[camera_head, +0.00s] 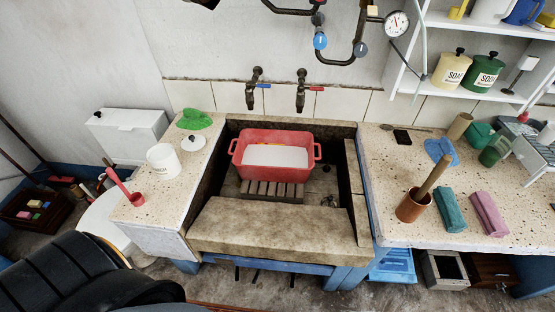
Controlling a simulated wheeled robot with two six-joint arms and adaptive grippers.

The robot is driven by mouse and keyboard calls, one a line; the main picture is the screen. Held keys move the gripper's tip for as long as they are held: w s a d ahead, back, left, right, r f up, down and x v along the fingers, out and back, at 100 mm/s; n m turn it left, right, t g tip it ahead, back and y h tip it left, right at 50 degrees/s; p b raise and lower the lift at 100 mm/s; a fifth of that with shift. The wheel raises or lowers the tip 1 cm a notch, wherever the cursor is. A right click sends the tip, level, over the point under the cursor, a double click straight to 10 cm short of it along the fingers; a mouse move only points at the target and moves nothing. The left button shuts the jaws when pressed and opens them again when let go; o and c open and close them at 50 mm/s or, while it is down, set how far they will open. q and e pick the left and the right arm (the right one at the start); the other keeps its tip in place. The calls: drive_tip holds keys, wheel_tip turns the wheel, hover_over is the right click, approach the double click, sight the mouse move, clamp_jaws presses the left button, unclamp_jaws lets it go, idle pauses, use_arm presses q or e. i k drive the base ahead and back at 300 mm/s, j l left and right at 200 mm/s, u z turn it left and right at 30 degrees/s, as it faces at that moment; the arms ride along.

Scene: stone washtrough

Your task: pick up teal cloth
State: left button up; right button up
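The teal cloth (450,209) is a folded or rolled oblong bundle lying on the right speckled counter, near its front. A similar pink-mauve cloth (488,213) lies to its right, with a small gap between them. A copper cup (411,207) with a wooden handle sticking up stands close to its left. Neither my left gripper nor my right gripper shows in the view. The teal cloth's upper surface is in plain sight and nothing covers it.
The stone trough (270,222) holds a red basin (275,139) of whitish liquid on a wooden rack. Behind the teal cloth are a blue cloth (442,151) and a green cup (494,151). A wire rack (537,150) stands at right. The counter's front strip is clear.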

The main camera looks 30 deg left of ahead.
sight(453, 220)
drive_tip(key=i+l+u, duration=0.15)
drive_tip(key=l, duration=0.25)
drive_tip(key=i+l+u, duration=0.1)
drive_tip(key=l, duration=0.35)
drive_tip(key=i+l+u, duration=0.15)
drive_tip(key=l, duration=0.3)
